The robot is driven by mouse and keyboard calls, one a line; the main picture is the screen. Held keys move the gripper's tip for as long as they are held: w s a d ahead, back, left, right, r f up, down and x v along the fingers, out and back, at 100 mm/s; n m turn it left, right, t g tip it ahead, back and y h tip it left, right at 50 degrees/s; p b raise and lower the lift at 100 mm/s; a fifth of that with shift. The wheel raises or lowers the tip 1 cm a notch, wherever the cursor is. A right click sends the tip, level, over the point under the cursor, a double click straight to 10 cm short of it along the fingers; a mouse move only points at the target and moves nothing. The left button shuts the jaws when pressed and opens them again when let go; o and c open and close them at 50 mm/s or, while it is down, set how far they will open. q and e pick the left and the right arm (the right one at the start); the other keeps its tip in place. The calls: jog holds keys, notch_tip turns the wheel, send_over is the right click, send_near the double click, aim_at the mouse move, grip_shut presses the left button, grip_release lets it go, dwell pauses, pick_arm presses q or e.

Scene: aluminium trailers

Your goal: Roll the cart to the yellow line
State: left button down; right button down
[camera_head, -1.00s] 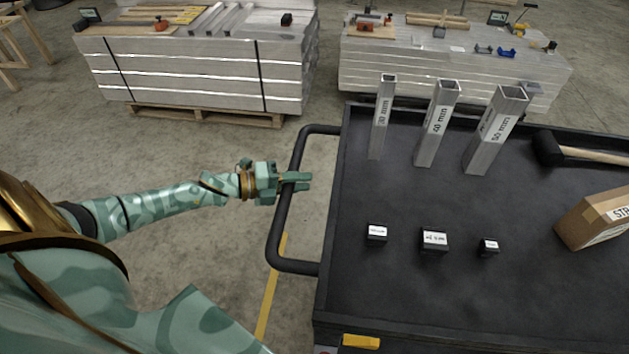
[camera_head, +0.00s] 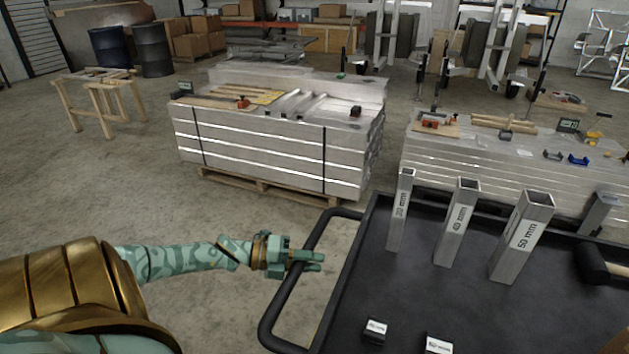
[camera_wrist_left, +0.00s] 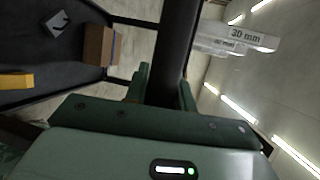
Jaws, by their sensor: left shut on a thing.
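The cart (camera_head: 425,300) is a dark flat-bed trolley at the lower right of the head view, its near part cut off. Its black tubular handle (camera_head: 283,305) sticks out on the left side. My left gripper (camera_head: 308,259) is shut on the handle's upright bar. In the left wrist view the bar (camera_wrist_left: 176,45) runs between the two green fingers (camera_wrist_left: 165,90). The yellow line is not in the head view now. My right gripper is not in view.
Three upright metal tubes (camera_head: 460,225) and black end caps (camera_head: 375,330) stand on the cart, beside a mallet (camera_head: 597,262). Stacked aluminium bundles (camera_head: 265,155) stand close beyond it, with another stack (camera_head: 480,170) at right. A wooden trestle (camera_head: 98,100) stands far left.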

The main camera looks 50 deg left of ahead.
pick_arm(q)
jog(key=shift+a, duration=0.15)
jog(key=c, duration=1.2)
grip_release()
jog(key=shift+s+a, duration=0.1)
jog(key=shift+o, duration=0.2)
jog(key=shift+s+a, duration=0.1)
jog(key=p+v, duration=0.2)
jog(key=v, duration=1.4)
jog(key=shift+p, duration=0.3)
jog(key=shift+a, duration=0.1)
